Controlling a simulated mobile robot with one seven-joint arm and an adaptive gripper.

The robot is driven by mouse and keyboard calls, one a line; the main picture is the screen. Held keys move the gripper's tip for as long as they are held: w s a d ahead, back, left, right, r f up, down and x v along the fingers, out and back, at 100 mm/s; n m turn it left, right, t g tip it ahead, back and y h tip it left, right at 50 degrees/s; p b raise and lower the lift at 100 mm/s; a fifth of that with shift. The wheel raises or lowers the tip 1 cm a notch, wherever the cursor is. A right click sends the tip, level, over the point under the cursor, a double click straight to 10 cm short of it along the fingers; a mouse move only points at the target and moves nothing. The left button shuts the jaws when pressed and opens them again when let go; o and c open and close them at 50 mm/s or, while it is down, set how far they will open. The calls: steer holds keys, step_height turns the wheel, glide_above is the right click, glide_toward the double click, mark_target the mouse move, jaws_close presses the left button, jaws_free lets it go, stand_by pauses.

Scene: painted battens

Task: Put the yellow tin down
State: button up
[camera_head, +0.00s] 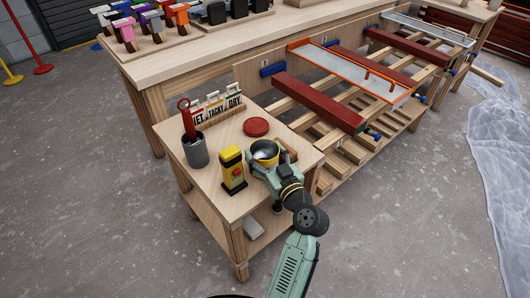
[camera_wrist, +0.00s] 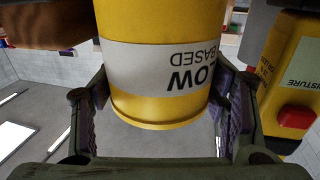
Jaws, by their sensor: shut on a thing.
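The yellow tin (camera_head: 265,148), open at the top with a grey inside and a white label band, is at the right part of the small wooden side table (camera_head: 222,196). In the wrist view the tin (camera_wrist: 150,28) fills the middle, its lettering upside down. My gripper (camera_head: 266,165) is shut on the tin, with one finger on each side of it in the wrist view (camera_wrist: 165,108). The tin looks upright. Its base is hidden by my gripper in the head view, so I cannot tell whether it touches the tabletop.
A yellow and black moisture meter (camera_head: 232,168) with a red button stands close left of the tin. A red disc (camera_head: 256,127) lies behind it. A grey cup (camera_head: 195,150) with a red-handled tool and WET/TACKY/DRY cards (camera_head: 218,108) stand farther left. Red battens (camera_head: 318,104) lie behind right.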

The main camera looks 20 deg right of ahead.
steer(key=shift+r, duration=0.1)
steer(key=o, duration=1.6)
